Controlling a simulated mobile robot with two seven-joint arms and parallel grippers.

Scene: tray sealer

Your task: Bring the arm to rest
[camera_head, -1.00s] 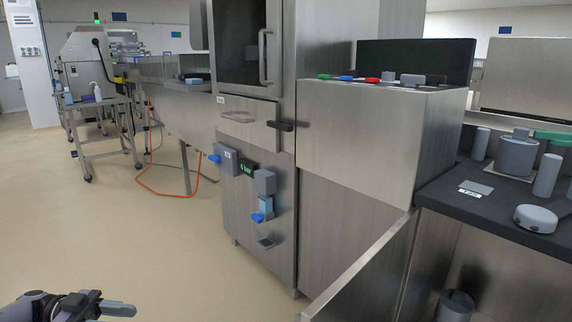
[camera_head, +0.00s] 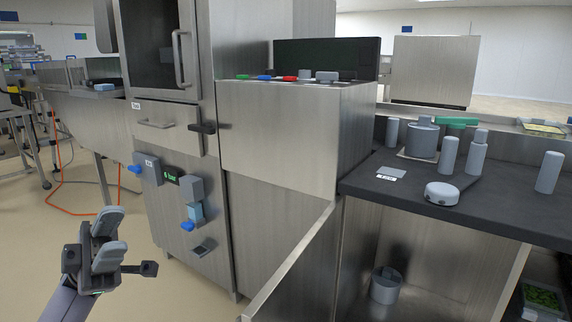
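My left gripper (camera_head: 120,231) is in the lower left of the head view, raised above the pale floor. Its two grey fingers are apart, with a gap between them and nothing held. It is left of the tray sealer (camera_head: 265,130), a steel machine with a dark door window. My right gripper is not in view.
A dark worktop (camera_head: 420,205) at right carries several grey cylinders and a round puck (camera_head: 441,194). A steel panel (camera_head: 292,262) slopes between machine and bench. A grey pot (camera_head: 385,286) stands below. Open floor (camera_head: 50,260) lies at left, with an orange hose (camera_head: 62,180).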

